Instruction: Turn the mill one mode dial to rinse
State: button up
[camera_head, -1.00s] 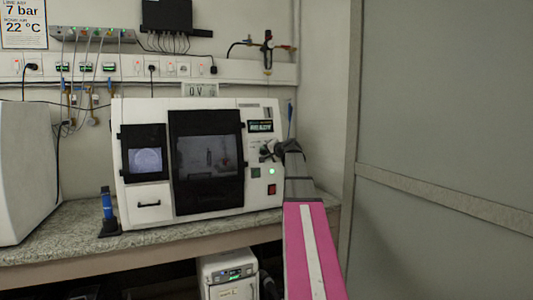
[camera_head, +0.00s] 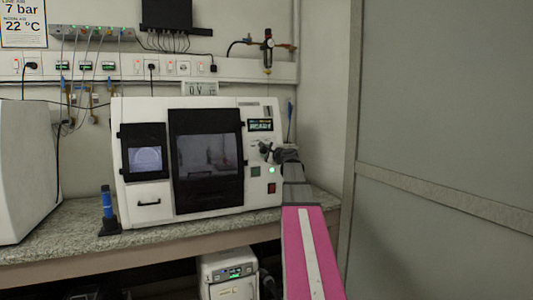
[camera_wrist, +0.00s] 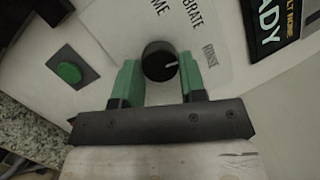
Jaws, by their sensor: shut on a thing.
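The mill (camera_head: 258,198) is a white machine on the bench with dark windows and a display. Its mode dial (camera_wrist: 160,61) is a round black knob with a white pointer mark, seen in the wrist view. The mark points to the right of the picture, roughly towards a small boxed word (camera_wrist: 209,53) that I cannot read surely. My gripper (camera_wrist: 158,66) is shut on the dial, one green finger on each side. In the head view my gripper (camera_head: 268,153) is at the right of the mill's front, and the dial is mostly hidden there.
A green button (camera_wrist: 68,72) sits beside the dial on the panel, and a red switch (camera_head: 272,188) lies below. A grey partition (camera_head: 440,120) stands to the right. A blue-topped tool (camera_head: 107,208) stands on the bench (camera_head: 180,232).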

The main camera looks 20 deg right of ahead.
jog(key=shift+m+t+h, duration=0.3)
jog(key=shift+m, duration=0.7)
jog(key=o, duration=0.9)
jog(key=shift+s, duration=0.15)
jog(key=v, duration=1)
jog(key=shift+s+d, duration=0.1)
jog(key=shift+s, duration=0.2)
